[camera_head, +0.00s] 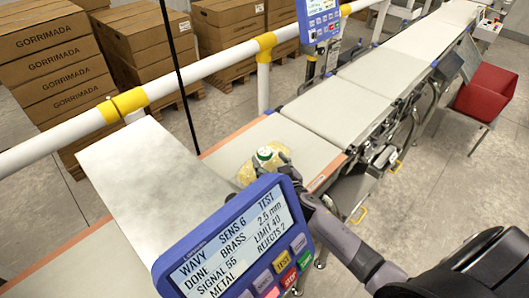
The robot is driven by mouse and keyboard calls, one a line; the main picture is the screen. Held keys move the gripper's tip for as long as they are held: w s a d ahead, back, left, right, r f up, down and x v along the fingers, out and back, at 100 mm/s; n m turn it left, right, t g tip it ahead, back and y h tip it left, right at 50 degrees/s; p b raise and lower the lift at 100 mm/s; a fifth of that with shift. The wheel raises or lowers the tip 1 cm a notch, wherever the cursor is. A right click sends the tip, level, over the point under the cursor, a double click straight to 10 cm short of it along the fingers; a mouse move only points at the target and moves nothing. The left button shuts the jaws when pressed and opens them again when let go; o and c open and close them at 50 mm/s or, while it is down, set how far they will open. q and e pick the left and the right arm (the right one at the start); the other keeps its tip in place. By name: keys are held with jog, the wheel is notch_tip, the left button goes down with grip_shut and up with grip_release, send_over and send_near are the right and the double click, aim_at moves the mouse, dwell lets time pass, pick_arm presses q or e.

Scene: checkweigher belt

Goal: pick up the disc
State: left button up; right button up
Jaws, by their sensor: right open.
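A small white disc with a green centre (265,153) appears on top of a yellow, clear-wrapped bag (246,173) on the conveyor belt. My right gripper (273,163) is open, with its dark fingers right at the disc's near right side. I cannot tell whether the fingers touch the disc or the bag. My left gripper is out of view.
A blue display unit (232,243) with buttons stands close in front. A white and yellow rail (205,66) runs behind the belt. A pale sheet-like cover (150,175) lies left. More belt sections (335,112) stretch right.

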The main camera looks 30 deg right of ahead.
aim_at(266, 153)
jog(key=shift+w, duration=0.25)
jog(key=w, duration=0.3)
jog(key=w+p, duration=0.1)
jog(key=shift+w+d+f, duration=0.25)
jog(key=shift+d+f, duration=0.05)
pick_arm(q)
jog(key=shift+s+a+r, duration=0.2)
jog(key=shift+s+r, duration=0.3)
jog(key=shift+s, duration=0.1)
pick_arm(e)
jog(key=shift+s, duration=0.1)
jog(key=shift+f, duration=0.1)
jog(key=shift+c, duration=0.5)
